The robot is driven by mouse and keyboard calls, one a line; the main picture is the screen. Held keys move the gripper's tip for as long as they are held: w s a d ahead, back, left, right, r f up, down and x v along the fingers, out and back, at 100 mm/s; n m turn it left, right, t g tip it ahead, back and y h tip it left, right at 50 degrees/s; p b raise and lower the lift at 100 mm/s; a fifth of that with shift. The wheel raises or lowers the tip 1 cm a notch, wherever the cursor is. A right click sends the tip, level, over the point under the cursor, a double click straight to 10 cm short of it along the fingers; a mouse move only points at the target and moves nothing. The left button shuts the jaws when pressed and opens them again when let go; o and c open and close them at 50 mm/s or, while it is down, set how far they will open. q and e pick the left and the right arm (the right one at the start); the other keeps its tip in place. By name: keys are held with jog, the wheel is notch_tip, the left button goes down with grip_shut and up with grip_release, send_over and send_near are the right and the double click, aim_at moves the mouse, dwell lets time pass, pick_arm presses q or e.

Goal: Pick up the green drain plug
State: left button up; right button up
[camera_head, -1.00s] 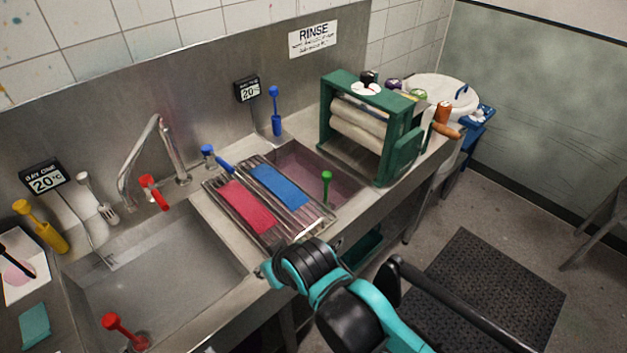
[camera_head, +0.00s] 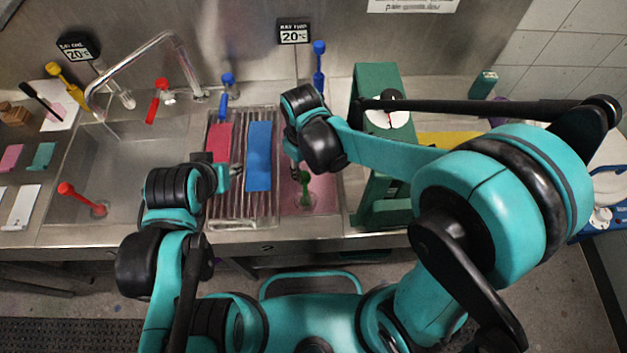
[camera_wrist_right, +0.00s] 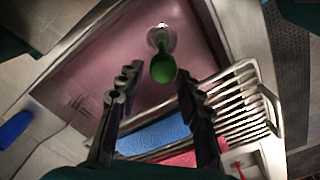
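The green drain plug (camera_head: 305,185) stands in the pink-tinted right basin (camera_head: 325,190). In the right wrist view its rounded green top (camera_wrist_right: 163,67) shows just beyond the fingertips, with a pale base behind it. My right gripper (camera_head: 294,168) is above the basin, close to the plug. In the wrist view its two fingers (camera_wrist_right: 152,85) are apart with nothing held between them. My left gripper (camera_head: 232,171) is over the left part of the drying rack; its fingers are too small to tell open from shut.
The metal rack (camera_head: 238,212) carries a red cloth (camera_head: 219,140) and a blue cloth (camera_head: 259,155), left of the basin. A green roller frame (camera_head: 376,80) stands to the right. The left sink (camera_head: 130,165) holds a red plug (camera_head: 72,192). Faucet (camera_head: 180,60) and blue-handled tools are behind.

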aim_at(305, 189)
jog(key=f+b, duration=0.2)
jog(key=f, duration=0.4)
jog(key=shift+a+f, duration=0.2)
notch_tip(305, 189, down, 6)
jog(key=b, duration=0.2)
jog(key=shift+s+d+r+b, duration=0.1)
jog(key=shift+s+b, duration=0.05)
jog(key=shift+b, duration=0.15)
grip_shut()
